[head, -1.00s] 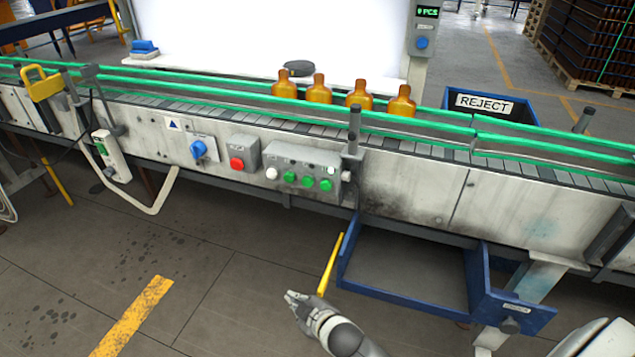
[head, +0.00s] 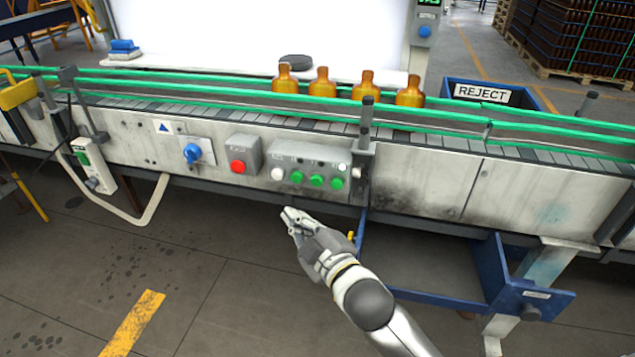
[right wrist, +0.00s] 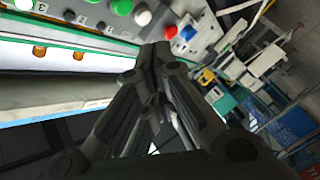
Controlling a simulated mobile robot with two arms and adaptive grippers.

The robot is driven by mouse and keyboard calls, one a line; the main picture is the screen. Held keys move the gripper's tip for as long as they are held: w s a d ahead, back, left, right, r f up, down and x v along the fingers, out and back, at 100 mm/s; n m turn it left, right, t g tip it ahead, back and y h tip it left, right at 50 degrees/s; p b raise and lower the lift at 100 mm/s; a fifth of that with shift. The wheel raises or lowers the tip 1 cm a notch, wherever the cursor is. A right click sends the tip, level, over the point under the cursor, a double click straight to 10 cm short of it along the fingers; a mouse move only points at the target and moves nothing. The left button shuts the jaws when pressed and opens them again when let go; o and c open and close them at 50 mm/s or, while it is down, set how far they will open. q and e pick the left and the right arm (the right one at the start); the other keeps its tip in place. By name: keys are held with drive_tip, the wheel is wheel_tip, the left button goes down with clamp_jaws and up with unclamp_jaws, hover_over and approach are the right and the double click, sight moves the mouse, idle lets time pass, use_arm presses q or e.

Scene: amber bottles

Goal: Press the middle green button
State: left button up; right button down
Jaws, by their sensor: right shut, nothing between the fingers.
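The control box (head: 305,160) on the front of the conveyor carries a row of three green buttons. The middle green button (head: 317,180) sits between the left green button (head: 297,177) and the right green button (head: 337,182). A white button (head: 277,173) is at the row's left end. My right gripper (head: 290,216) is shut and empty, below the row and apart from it. In the right wrist view its closed fingers (right wrist: 160,58) show below the panel, with a green button (right wrist: 121,6) at the top edge. My left gripper is not in view.
A red button (head: 238,167) and a blue rotary switch (head: 192,153) are left of the control box. A dark post (head: 365,135) stands at its right. Amber bottles (head: 322,84) stand on the conveyor.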

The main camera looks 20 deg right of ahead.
sight(317, 181)
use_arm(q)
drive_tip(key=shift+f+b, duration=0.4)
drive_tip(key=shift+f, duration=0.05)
use_arm(e)
drive_tip(key=w+d, duration=0.5)
drive_tip(key=w, duration=0.2)
drive_tip(key=shift+w, duration=0.2)
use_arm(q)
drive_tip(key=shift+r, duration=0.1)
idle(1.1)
use_arm(e)
drive_tip(key=shift+w+d+p, duration=0.15)
drive_tip(key=shift+w+p, duration=0.15)
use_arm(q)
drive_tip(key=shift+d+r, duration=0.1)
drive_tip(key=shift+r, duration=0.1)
